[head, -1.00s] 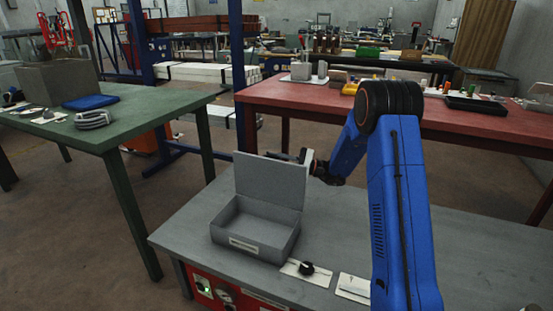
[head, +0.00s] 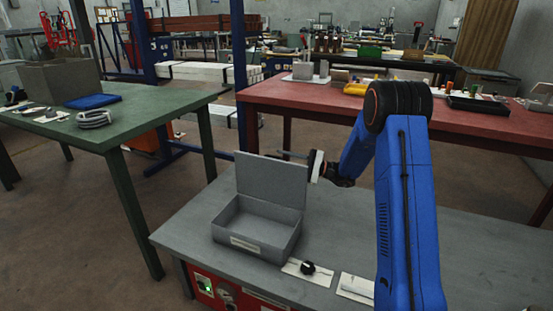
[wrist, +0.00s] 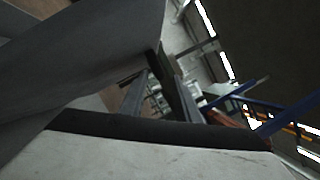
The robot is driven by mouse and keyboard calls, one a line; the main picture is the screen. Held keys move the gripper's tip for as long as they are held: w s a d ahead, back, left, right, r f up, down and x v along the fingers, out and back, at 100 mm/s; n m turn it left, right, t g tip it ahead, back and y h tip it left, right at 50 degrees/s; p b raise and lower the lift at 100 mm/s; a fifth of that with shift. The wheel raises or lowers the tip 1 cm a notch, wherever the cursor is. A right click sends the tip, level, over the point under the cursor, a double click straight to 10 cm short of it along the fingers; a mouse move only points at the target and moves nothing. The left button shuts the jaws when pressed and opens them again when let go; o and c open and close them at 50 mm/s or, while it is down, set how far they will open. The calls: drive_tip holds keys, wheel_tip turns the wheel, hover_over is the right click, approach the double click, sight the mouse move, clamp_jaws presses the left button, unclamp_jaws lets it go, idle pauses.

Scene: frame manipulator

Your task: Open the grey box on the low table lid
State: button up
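The grey box (head: 257,252) stands on the low grey table (head: 400,245), with its inside visible and empty. Its lid (head: 272,182) is raised nearly upright at the back edge. My gripper (head: 291,154) is at the lid's upper right corner, its fingers partly hidden behind the lid's top edge. I cannot tell whether it touches the lid. In the wrist view the lid fills the upper left as a large grey surface (wrist: 85,60). The fingers (wrist: 157,95) show a gap with background between them, and nothing is held.
A black knob (head: 307,268) on a white plate and another pale plate (head: 356,288) lie right of the box. A green table (head: 150,115) stands to the left and a red table (head: 420,120) behind.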

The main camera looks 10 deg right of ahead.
drive_tip(key=v, duration=1.4)
